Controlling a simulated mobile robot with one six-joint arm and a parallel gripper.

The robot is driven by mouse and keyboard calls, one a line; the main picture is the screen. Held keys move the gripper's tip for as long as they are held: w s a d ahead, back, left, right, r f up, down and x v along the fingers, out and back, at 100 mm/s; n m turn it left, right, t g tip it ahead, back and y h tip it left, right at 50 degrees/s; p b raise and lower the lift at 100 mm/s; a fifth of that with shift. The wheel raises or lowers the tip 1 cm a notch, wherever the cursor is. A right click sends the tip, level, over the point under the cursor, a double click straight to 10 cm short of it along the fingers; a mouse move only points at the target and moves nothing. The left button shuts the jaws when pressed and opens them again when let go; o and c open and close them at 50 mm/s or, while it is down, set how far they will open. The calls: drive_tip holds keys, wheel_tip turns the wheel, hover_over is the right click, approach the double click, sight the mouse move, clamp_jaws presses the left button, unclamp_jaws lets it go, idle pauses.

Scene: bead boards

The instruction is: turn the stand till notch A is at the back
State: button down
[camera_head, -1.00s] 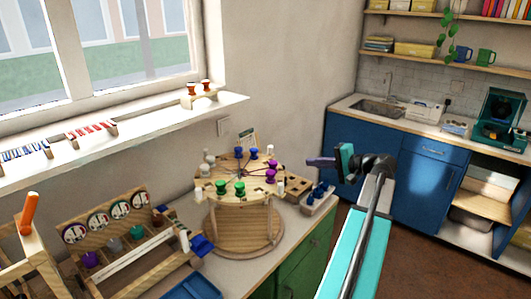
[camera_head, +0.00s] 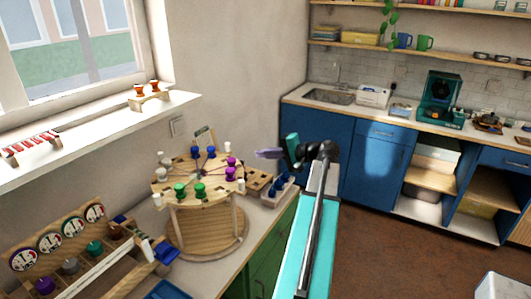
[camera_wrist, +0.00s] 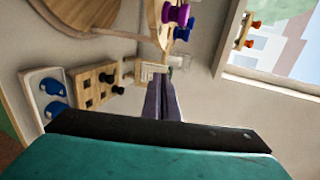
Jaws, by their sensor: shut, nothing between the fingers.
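The stand (camera_head: 205,238) is a round wooden turntable on the counter, with a raised round top (camera_head: 190,174). Pairs of green, purple, blue and pale bobbins stand around the rim of the top. No notch letter is readable at this size. My gripper (camera_head: 268,154) is to the right of the stand's top, apart from it, with its purple fingers shut and empty. In the wrist view the shut fingers (camera_wrist: 163,98) point towards a small pale card (camera_wrist: 150,72), and the edge of the stand's top (camera_wrist: 180,38) with purple bobbins shows above.
A wooden block with holes (camera_head: 258,182) and a white tray of blue pieces (camera_head: 277,191) lie right of the stand. A rack with round dials (camera_head: 60,240) stands at the left. The window sill (camera_head: 110,128) juts out behind. Open floor lies at the right.

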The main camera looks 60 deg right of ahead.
sight(231, 152)
drive_tip(key=r+p+x, duration=0.1)
drive_tip(key=p+x, duration=0.3)
drive_tip(key=x, duration=0.7)
drive_tip(key=shift+w, duration=0.15)
drive_tip(key=shift+w+a, duration=0.1)
drive_tip(key=shift+w, duration=0.15)
